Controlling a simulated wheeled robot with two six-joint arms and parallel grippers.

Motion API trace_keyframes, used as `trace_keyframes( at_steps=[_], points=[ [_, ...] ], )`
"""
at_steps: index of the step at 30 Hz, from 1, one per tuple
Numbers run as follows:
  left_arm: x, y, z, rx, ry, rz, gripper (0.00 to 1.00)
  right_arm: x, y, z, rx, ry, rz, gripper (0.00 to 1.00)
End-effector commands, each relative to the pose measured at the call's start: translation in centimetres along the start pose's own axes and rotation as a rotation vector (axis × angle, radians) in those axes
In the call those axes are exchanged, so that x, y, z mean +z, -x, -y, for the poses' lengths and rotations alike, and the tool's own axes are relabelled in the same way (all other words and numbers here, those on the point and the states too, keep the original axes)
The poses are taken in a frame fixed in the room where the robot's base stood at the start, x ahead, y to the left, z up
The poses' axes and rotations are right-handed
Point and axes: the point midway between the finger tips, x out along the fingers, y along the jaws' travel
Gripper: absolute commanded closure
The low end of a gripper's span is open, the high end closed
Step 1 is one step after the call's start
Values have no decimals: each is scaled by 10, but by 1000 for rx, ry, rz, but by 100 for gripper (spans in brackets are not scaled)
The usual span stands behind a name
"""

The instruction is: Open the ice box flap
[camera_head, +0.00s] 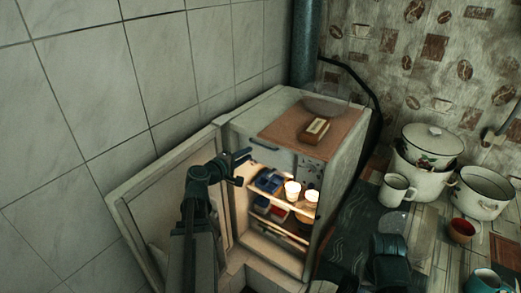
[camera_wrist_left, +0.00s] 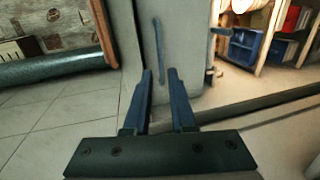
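The ice box flap (camera_head: 274,155) is a grey panel at the top of the open refrigerator's inside, with a dark bar handle (camera_head: 264,145) along its upper edge. The flap looks shut. In the left wrist view the flap (camera_wrist_left: 178,35) fills the top middle, and its blue-grey handle (camera_wrist_left: 158,50) stands as a narrow bar just beyond the fingertips. My left gripper (camera_head: 241,166) is in front of the flap; in the wrist view my left gripper (camera_wrist_left: 160,73) has a gap between its fingers and holds nothing. Whether it touches the handle cannot be told.
The refrigerator door (camera_head: 150,205) stands open to the left, beside my left arm. Lit shelves below the flap hold blue containers (camera_head: 268,181) and white cups (camera_head: 292,190). A small box (camera_head: 316,130) lies on top. Enamel pots (camera_head: 428,160) and a mug (camera_head: 396,190) stand at right.

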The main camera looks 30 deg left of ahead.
Motion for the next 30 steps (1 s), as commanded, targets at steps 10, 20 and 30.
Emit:
trace_keyframes(
  at_steps=[10,20,30],
  points=[
    [-1,-69,1,0,-1,2,76,-1,-15,2,0,0,0,50],
    [0,-91,0,-1,-1,0,76,-1,-19,2,0,0,0,50],
    [0,-91,0,-1,-1,0,87,-1,-19,2,0,0,0,50]
  ],
)
